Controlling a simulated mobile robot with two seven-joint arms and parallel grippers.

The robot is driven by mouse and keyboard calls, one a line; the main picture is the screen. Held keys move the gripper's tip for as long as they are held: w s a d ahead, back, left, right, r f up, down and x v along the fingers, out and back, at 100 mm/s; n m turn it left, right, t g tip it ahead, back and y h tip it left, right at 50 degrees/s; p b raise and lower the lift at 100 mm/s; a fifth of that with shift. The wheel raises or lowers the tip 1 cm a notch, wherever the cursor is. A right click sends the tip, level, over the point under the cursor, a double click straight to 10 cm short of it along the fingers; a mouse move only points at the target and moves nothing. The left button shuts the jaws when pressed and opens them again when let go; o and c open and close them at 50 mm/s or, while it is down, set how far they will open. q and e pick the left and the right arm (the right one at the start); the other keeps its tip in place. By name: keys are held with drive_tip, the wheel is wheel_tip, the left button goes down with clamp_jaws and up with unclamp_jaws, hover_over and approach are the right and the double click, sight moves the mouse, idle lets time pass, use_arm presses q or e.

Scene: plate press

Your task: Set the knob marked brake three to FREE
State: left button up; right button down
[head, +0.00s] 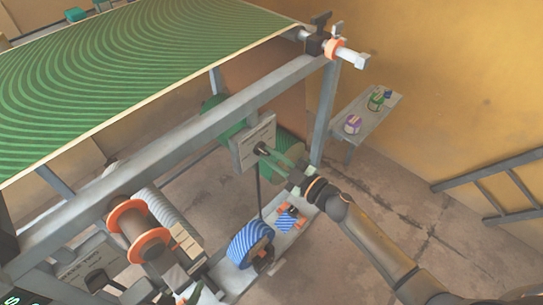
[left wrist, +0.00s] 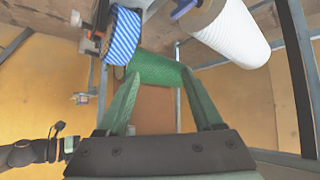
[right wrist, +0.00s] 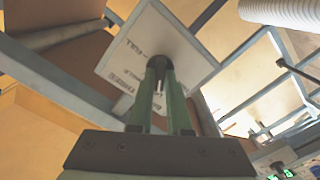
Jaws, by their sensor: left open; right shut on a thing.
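A pale plate (head: 255,143) hangs by the grey frame in the head view. It also fills the upper middle of the right wrist view (right wrist: 135,50), with lettering that seems to include FULL and THREE. A dark round knob (right wrist: 172,50) sits on it. My right gripper (right wrist: 161,72) is shut on this knob, its green fingers on either side of the knob's grip. In the head view, the right gripper (head: 270,154) reaches the plate from the lower right. The knob's exact pointer setting cannot be read. My left gripper (left wrist: 160,76) is open and empty, away from the plate.
A green striped sheet (head: 120,60) runs over the top of the grey frame (head: 190,125). A blue striped roll (head: 250,243) and an orange-flanged spool (head: 140,230) lie below. A small bench (head: 365,118) stands by the wall.

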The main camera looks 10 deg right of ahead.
drive_tip(key=n, duration=0.3)
drive_tip(key=n+b, duration=0.1)
drive_tip(key=n, duration=0.3)
drive_tip(key=shift+f, duration=0.1)
drive_tip(key=n+b, duration=0.1)
drive_tip(key=n, duration=0.1)
drive_tip(key=shift+n, duration=0.4)
use_arm(q)
drive_tip(key=shift+w+d+f, duration=0.25)
drive_tip(key=shift+d+f, duration=0.4)
use_arm(e)
drive_tip(key=shift+n, duration=0.5)
use_arm(q)
drive_tip(key=shift+w+r, duration=0.1)
drive_tip(key=shift+f, duration=0.2)
use_arm(e)
drive_tip(key=c, duration=0.9)
unclamp_jaws()
drive_tip(key=shift+o, duration=0.2)
use_arm(q)
drive_tip(key=shift+d+b, duration=0.15)
drive_tip(key=shift+b, duration=0.3)
use_arm(e)
drive_tip(key=v, duration=1.2)
drive_tip(key=shift+s, duration=0.25)
